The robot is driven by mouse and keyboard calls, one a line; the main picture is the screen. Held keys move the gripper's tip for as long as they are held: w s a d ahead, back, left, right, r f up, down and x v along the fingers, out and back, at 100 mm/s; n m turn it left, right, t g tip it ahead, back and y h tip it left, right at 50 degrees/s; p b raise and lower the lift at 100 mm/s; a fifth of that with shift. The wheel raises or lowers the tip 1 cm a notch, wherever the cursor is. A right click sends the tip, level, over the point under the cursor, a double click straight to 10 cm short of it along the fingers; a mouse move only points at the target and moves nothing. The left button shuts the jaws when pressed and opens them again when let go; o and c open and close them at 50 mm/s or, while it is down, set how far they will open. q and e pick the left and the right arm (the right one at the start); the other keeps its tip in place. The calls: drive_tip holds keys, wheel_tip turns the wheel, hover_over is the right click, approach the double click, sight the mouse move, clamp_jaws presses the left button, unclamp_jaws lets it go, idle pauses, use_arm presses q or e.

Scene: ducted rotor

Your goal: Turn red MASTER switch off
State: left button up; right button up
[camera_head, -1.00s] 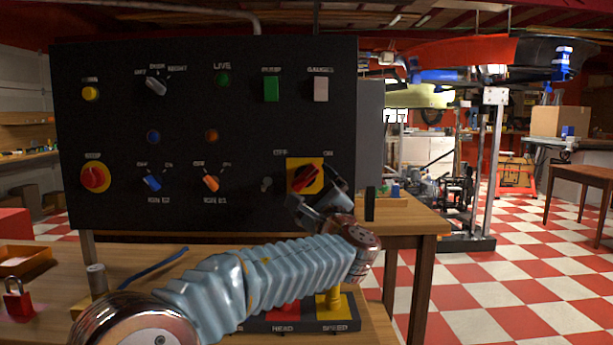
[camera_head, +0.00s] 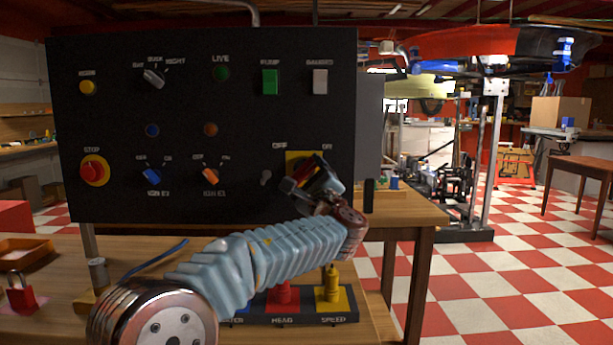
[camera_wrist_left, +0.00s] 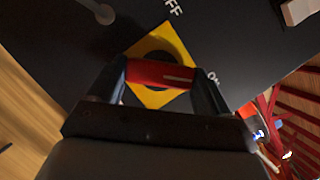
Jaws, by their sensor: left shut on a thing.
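The red MASTER switch sits on a yellow square plate (camera_head: 296,157) at the lower right of the black panel (camera_head: 200,120), between the OFF and ON labels. In the head view my left gripper (camera_head: 308,172) covers most of the switch. In the left wrist view the red handle (camera_wrist_left: 160,74) lies between the two fingers of my left gripper (camera_wrist_left: 160,82), which is shut on it. The handle lies across the yellow plate (camera_wrist_left: 150,44), with a dark round base behind it. OFF and ON lettering shows beside the plate. My right gripper is not in view.
The panel also has a red STOP button (camera_head: 93,169), blue (camera_head: 152,177) and orange (camera_head: 210,175) knobs, and a small toggle (camera_head: 265,178) just left of the switch.

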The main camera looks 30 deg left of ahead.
use_arm(q)
drive_tip(key=shift+f, duration=0.1)
drive_tip(key=n+g+b, duration=0.1)
drive_tip(key=n+b, duration=0.1)
drive_tip(key=n, duration=0.1)
drive_tip(key=shift+n, duration=0.4)
drive_tip(key=n+g, duration=0.2)
drive_tip(key=n, duration=0.2)
drive_tip(key=shift+d+h+b, duration=0.1)
drive_tip(key=shift+h+b, duration=0.2)
drive_tip(key=shift+r+n+g+h, duration=0.3)
drive_tip(key=shift+n+g+h, duration=0.1)
drive_tip(key=shift+n, duration=0.8)
drive_tip(key=n+h, duration=0.1)
drive_tip(key=n, duration=0.2)
drive_tip(key=shift+g, duration=0.3)
drive_tip(key=shift+r+n+h, duration=0.1)
drive_tip(key=shift+n+h, duration=1.1)
drive_tip(key=shift+n, duration=0.7)
drive_tip(key=o, duration=1)
